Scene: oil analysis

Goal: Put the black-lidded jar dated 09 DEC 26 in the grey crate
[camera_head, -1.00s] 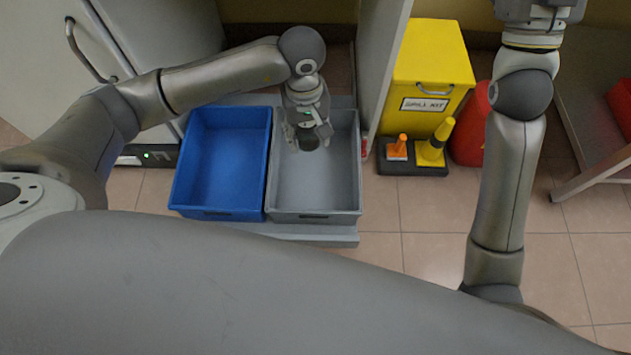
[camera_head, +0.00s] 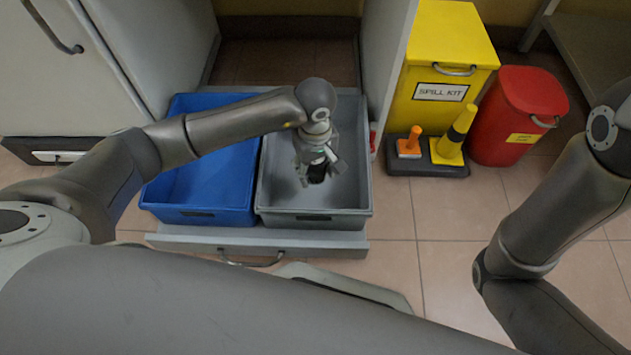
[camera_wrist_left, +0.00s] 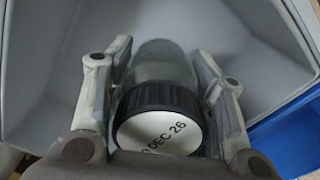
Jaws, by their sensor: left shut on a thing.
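My left gripper (camera_head: 318,165) is over the grey crate (camera_head: 335,221) in the head view, pointing down into it. It is shut on a jar (camera_head: 316,174), which looks dark and small there. In the left wrist view, the jar (camera_wrist_left: 160,98) has a black ribbed lid with a white label that ends in "DEC 26"; the day number is partly hidden. Its clear body is between the two fingers of the gripper (camera_wrist_left: 165,85), with the crate's grey inside beyond. I cannot tell whether the jar touches the crate floor. My right gripper is out of view.
A blue crate (camera_head: 205,215) stands left of the grey one, both on a pulled-out drawer or shelf (camera_head: 210,237). To the right are a yellow spill kit box (camera_head: 445,60), a red bin (camera_head: 520,115) and small cones (camera_head: 450,143). The grey crate's visible floor looks clear.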

